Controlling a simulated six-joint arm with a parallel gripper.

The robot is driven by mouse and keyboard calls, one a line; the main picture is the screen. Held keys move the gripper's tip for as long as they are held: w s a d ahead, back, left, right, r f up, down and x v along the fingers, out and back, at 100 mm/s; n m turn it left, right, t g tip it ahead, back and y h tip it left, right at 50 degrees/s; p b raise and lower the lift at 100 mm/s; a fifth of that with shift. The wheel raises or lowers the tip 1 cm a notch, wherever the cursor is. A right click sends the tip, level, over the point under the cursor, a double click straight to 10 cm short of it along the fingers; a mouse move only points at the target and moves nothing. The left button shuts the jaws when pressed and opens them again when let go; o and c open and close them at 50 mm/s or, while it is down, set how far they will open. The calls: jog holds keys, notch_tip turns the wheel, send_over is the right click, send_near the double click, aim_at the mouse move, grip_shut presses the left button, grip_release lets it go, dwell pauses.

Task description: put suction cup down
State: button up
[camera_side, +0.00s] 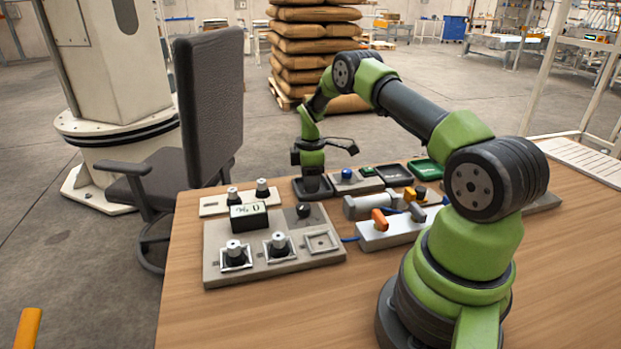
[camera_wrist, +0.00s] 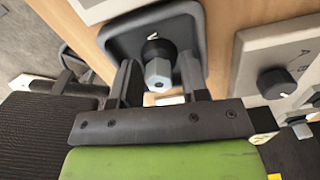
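The suction cup (camera_wrist: 158,68), with a silver hex fitting and a black round part, is in a dark shallow tray (camera_wrist: 112,43) in the wrist view. The tray also shows in the side view (camera_side: 327,189) at the far edge of the table, behind the control panel. My gripper (camera_wrist: 157,58) points down over the tray, with one finger on each side of the suction cup. Gaps show between the fingers and the cup, so it looks open. In the side view my gripper (camera_side: 312,172) hides most of the cup.
A grey control panel (camera_side: 285,268) with knobs and a display stands in front of the tray. A knob (camera_wrist: 276,83) shows close to the tray's right in the wrist view. Valves and a grey cylinder (camera_side: 368,207) lie to the right. The wooden table (camera_side: 240,310) is clear in front.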

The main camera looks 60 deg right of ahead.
notch_tip(320, 180, up, 12)
jog(key=s+a+r+m+t, duration=0.2)
jog(key=a+r+m, duration=0.1)
jog(key=a+r, duration=0.5)
jog(key=s+a+r+m+t, duration=0.2)
jog(key=s+a+r, duration=0.1)
jog(key=a+r, duration=0.55)
jog(key=s+a+m+t+y, duration=0.1)
jog(key=s+a+m, duration=0.2)
jog(key=s+a, duration=0.2)
jog(key=s+a+r+m+t+y, duration=0.1)
jog(key=s+a+m+t, duration=0.1)
jog(key=s, duration=0.8)
jog(key=a+m, duration=0.1)
jog(key=a, duration=0.1)
jog(key=shift+s+a, duration=0.15)
jog(key=shift+a, duration=0.25)
